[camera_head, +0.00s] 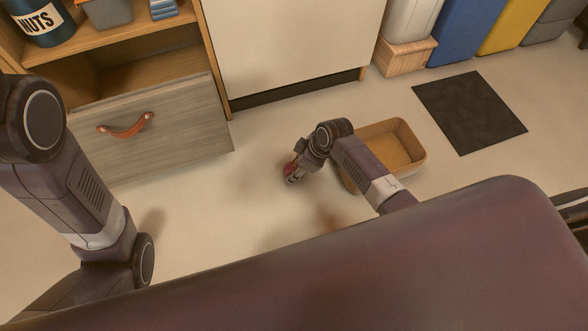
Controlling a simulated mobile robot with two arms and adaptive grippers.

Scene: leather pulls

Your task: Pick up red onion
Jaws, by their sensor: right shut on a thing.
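The red onion (288,169) shows as a small dark red patch at the fingers of my right gripper (291,175). My right gripper is shut on it, left of the tan open box on the floor. Most of the onion is hidden by the fingers and wrist. I cannot tell exactly how high it is above the floor. My left arm comes in at the left side, but its gripper is not in view.
The tan open box (411,137) stands on the floor, partly behind my right arm. A grey drawer with a red leather pull (126,126) is at the left, below a wooden shelf. A black mat (470,112) lies at the right. The floor between drawer and right gripper is clear.

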